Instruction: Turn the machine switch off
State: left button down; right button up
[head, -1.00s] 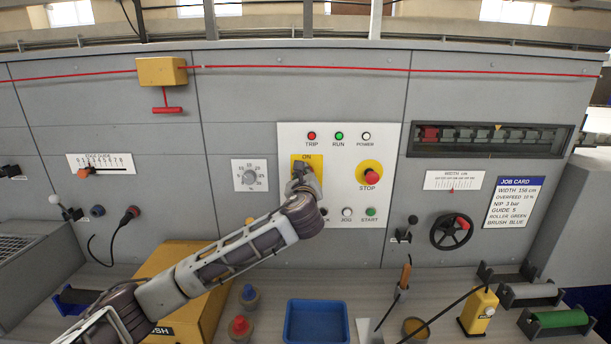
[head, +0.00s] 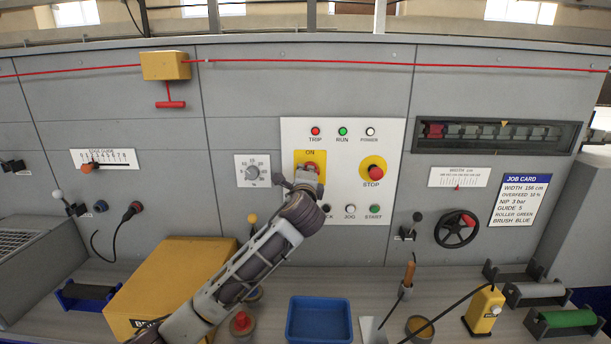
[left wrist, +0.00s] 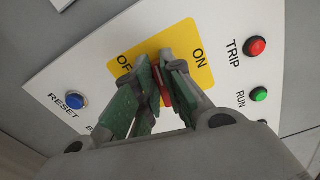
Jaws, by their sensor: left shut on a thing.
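The machine switch has a yellow plate (head: 321,157) marked ON at its top in the head view. In the left wrist view the plate (left wrist: 205,72) shows ON and a partly covered OFF on opposite sides. Its red handle (left wrist: 164,92) sits between the fingers. My left gripper (head: 309,176) is at the plate and shut on the red handle, hiding the plate's lower part. The left wrist view shows both green-padded fingers (left wrist: 160,85) around the handle. The handle's exact angle is hard to tell. My right gripper is not in view.
The white panel also carries the red TRIP lamp (head: 315,131), green RUN lamp (head: 342,131) and red STOP button (head: 375,171). The blue RESET button (left wrist: 76,101) is near the fingers. A blue tray (head: 319,336) and yellow box (head: 180,275) stand on the bench below.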

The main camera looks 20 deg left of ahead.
pick_arm(q)
jog(key=shift+f+n, duration=0.25)
jog(key=shift+n, duration=0.95)
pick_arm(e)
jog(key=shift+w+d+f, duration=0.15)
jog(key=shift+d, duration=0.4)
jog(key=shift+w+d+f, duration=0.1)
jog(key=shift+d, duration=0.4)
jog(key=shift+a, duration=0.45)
pick_arm(q)
jog(key=c, duration=1.5)
grip_release()
jog(key=shift+s, duration=0.15)
jog(key=shift+v, duration=5.85)
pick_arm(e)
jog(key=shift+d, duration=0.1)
